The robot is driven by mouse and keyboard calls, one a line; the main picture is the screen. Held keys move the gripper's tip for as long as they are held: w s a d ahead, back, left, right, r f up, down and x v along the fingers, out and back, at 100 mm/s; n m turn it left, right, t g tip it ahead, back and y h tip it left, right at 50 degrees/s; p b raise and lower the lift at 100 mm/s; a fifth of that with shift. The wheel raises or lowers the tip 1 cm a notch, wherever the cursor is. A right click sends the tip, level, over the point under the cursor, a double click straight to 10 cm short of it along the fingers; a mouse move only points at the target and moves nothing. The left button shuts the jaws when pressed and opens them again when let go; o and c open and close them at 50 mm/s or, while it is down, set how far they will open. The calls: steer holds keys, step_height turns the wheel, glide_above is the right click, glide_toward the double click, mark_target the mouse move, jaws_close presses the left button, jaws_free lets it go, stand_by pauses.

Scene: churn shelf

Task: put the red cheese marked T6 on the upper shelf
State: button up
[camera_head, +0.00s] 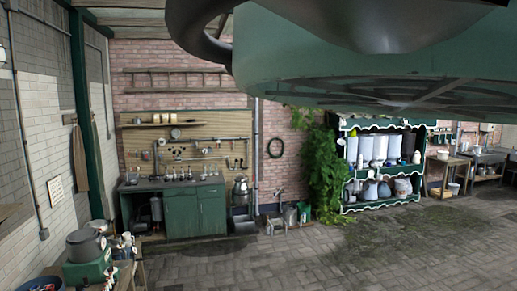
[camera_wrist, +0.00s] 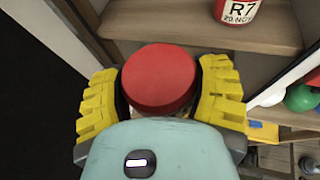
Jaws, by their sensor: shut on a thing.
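In the wrist view, a round red cheese (camera_wrist: 158,78) sits between the two yellow fingers of my gripper (camera_wrist: 160,90). The fingers press on its left and right sides, so my gripper is shut on it. Its flat red top faces the camera. No mark shows on it, so I cannot read whether it is T6. A wooden shelf board (camera_wrist: 190,28) lies beyond it; I cannot tell which level this is. My gripper is not seen in the head view.
Another red piece (camera_wrist: 238,9) marked R7 20 NOV stands on the board at the top right. A green ball (camera_wrist: 301,98) and a white one are at the right. The head view shows a green workbench (camera_head: 195,210), a shelving unit (camera_head: 382,205) and open paved floor.

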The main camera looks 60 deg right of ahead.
steer(key=w+a, duration=0.1)
steer(key=a, duration=0.3)
steer(key=w+a, duration=0.2)
steer(key=a, duration=0.2)
steer(key=w+a, duration=0.2)
steer(key=a, duration=0.3)
steer(key=shift+r, duration=0.15)
steer(key=shift+w+a+r, duration=0.1)
steer(key=shift+w+a, duration=0.1)
steer(key=shift+a, duration=0.05)
steer(key=shift+w+a, duration=0.15)
steer(key=shift+a, duration=0.35)
steer(key=b+x, duration=0.2)
steer(key=shift+w+a+r+b, duration=0.1)
steer(key=shift+a+b, duration=0.2)
steer(key=shift+b, duration=0.05)
steer(key=shift+w+a+f+b, duration=0.1)
steer(key=shift+a+f+b, duration=0.15)
steer(key=shift+b, duration=0.3)
steer(key=shift+d+f+b, duration=0.15)
steer(key=shift+f+b, duration=0.25)
steer(key=shift+f, duration=0.05)
steer(key=shift+r, duration=0.1)
